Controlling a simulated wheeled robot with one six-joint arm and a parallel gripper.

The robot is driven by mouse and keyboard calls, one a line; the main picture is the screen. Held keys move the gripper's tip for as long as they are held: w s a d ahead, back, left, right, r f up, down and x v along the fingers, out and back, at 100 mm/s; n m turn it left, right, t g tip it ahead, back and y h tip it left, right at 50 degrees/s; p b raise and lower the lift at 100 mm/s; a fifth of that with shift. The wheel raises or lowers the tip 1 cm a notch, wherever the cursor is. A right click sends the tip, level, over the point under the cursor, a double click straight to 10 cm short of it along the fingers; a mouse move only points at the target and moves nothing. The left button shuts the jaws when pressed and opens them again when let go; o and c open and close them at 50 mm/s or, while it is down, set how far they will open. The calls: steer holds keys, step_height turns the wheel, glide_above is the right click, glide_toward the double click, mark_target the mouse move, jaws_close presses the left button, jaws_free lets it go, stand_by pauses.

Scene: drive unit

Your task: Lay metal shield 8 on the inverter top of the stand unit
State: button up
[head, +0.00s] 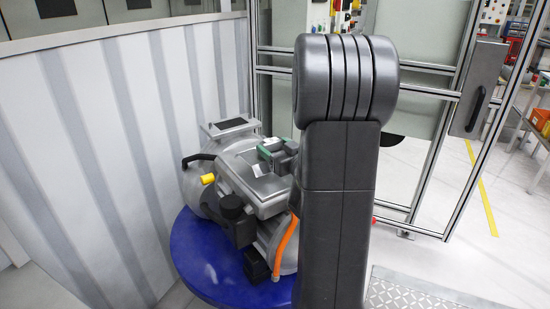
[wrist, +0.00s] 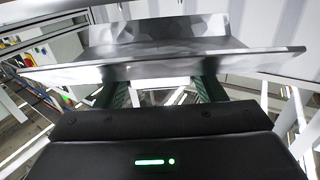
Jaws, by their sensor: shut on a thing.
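Metal shield 8 (wrist: 165,54) is a grey, shiny bent plate with a raised flange; it spans most of the wrist view. My gripper (wrist: 162,88) is shut on it, with dark green fingers below the plate. The plate looks roughly level, slightly tilted in the picture. In the head view, the stand unit (head: 225,172) is a grey drive unit on a round blue stand (head: 200,262). Its flat inverter top (head: 262,187) is partly hidden behind my arm. A green and grey piece shows there beside my arm; I cannot tell whether it is my gripper.
A white ribbed wall (head: 110,150) stands close at the left of the unit. A framed glass partition (head: 420,110) with a door handle stands behind and right. An orange cable (head: 286,246) and a yellow cap (head: 207,179) stick out of the unit.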

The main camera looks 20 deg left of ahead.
steer(key=shift+f, duration=1.4)
steer(key=shift+f, duration=0.1)
steer(key=o, duration=1.2)
steer(key=shift+c, duration=0.2)
steer(key=shift+d, duration=0.1)
steer(key=b+v, duration=0.1)
steer(key=v, duration=1.1)
